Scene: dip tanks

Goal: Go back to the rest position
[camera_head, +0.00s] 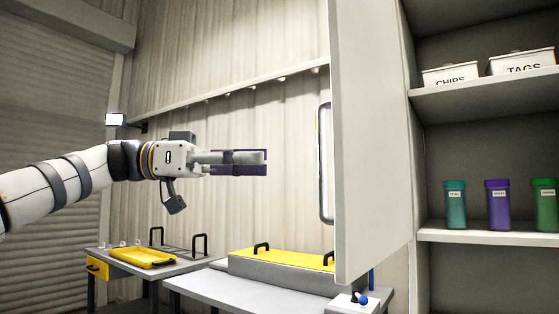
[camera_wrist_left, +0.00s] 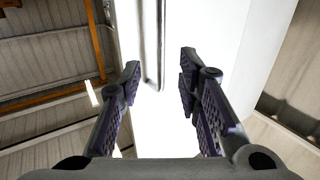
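My left gripper (camera_head: 266,163) is raised in the middle of the head view, pointing right toward an open cabinet door (camera_head: 370,140). In the left wrist view, its two fingers (camera_wrist_left: 160,85) stand wide apart with nothing between them. The door's long vertical handle (camera_head: 325,162) is to the right of the fingertips in the head view. The handle also shows beyond the fingers in the left wrist view (camera_wrist_left: 153,50), and no contact shows. My right gripper is in neither view.
The open cabinet's shelves hold white bins (camera_head: 451,75) and teal, purple and green containers (camera_head: 498,205). Below my arm are a bench with a yellow tray (camera_head: 143,258) and a table (camera_head: 240,292) bearing a yellow-topped tank (camera_head: 285,260). A small blue-knobbed item (camera_head: 357,299) is below the door.

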